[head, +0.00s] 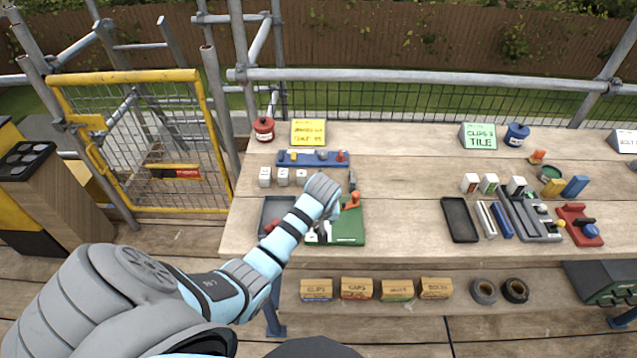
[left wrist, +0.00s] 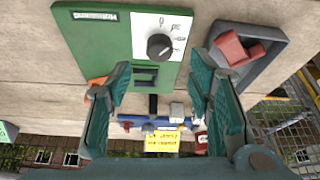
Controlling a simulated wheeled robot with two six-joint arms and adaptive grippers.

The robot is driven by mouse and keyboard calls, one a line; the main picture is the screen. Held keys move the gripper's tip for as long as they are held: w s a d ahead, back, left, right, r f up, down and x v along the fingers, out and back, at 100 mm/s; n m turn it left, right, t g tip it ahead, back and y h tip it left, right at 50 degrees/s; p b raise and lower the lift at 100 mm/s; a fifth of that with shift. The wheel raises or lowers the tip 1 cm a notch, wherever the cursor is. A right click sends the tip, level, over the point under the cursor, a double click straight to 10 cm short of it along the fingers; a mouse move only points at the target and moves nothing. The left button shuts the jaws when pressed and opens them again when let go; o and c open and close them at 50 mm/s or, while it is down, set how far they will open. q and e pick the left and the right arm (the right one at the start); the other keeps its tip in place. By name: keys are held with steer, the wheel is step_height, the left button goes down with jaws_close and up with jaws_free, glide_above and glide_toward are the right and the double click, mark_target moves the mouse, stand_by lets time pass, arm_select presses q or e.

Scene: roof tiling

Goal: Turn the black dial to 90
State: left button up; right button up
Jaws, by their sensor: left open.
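The black dial (left wrist: 159,46) sits on a white scale plate (left wrist: 165,24) marked with small figures around the knob. The plate is on a green panel (left wrist: 90,34), which also lies on the bench in the head view (head: 350,230). My left gripper (left wrist: 161,68) is open, with its two teal fingers apart on either side of the dial's line in the left wrist view; it appears apart from the dial. In the head view my left gripper (head: 323,229) is over the panel's left side and hides the dial. I cannot read the dial's setting.
A dark tray (left wrist: 254,66) with a red piece lies beside the panel. An orange clamp (head: 352,201) stands at its back edge. A blue rack (head: 313,158) and several small white blocks are behind. The middle of the bench (head: 405,185) is clear.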

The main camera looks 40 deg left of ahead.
mark_target(318, 227)
arm_select(q)
steer(key=b+x, duration=0.1)
steer(key=x, duration=0.5)
jaws_close()
